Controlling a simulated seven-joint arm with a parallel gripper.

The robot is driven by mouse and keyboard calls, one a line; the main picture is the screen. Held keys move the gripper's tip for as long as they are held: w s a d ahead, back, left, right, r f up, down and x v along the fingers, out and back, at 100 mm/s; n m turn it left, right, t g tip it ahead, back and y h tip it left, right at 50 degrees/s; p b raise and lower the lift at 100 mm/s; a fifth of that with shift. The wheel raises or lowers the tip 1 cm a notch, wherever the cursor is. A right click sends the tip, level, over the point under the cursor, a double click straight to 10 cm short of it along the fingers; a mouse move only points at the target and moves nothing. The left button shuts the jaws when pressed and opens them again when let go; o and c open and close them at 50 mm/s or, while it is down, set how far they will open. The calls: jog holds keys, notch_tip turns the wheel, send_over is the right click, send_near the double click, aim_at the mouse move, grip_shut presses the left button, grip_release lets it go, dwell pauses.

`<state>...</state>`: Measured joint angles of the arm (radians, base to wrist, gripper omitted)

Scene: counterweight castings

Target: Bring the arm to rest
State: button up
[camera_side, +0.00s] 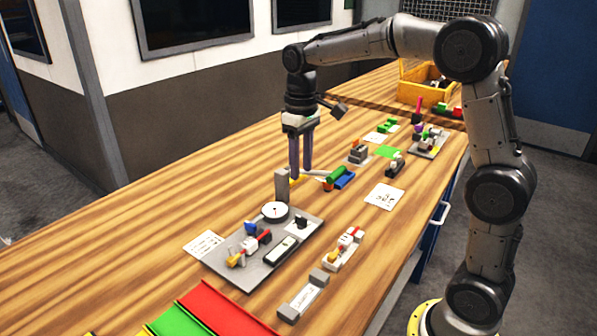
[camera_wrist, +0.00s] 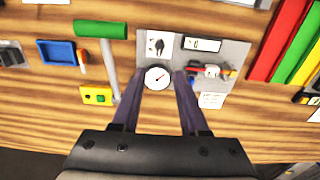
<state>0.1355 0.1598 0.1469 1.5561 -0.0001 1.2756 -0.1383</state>
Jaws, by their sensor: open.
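My gripper (camera_side: 300,170) points down above the wooden table (camera_side: 150,215). Its two dark fingers are apart with nothing between them, as the wrist view (camera_wrist: 158,92) also shows. In the side view a grey plate (camera_side: 255,277) lies nearer the camera than the fingers. It carries a round white dial (camera_side: 275,210), a grey upright post (camera_side: 282,186) and several small parts. In the wrist view the dial (camera_wrist: 158,77) appears between the fingertips. I cannot tell the exact height of the fingertips above the table.
A green-handled hammer-like tool (camera_side: 337,174) and a blue tray (camera_side: 345,181) lie right of the fingers. Red (camera_side: 222,308) and green (camera_side: 178,322) bins stand at the front. A wooden box (camera_side: 425,88) stands at the back. The table's left side is largely bare.

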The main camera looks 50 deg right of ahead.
jog(key=s+a+r+t, duration=0.2)
jog(key=s+r, duration=0.2)
jog(key=s, duration=0.3)
jog(key=s+a+r+t, duration=0.2)
jog(key=s+r, duration=0.2)
jog(key=s, duration=0.2)
jog(key=s+a+f+t, duration=0.1)
jog(key=s+f, duration=0.7)
jog(key=s, duration=0.2)
jog(key=shift+a+t, duration=0.2)
jog(key=shift+t, duration=0.1)
jog(key=shift+s+f, duration=0.1)
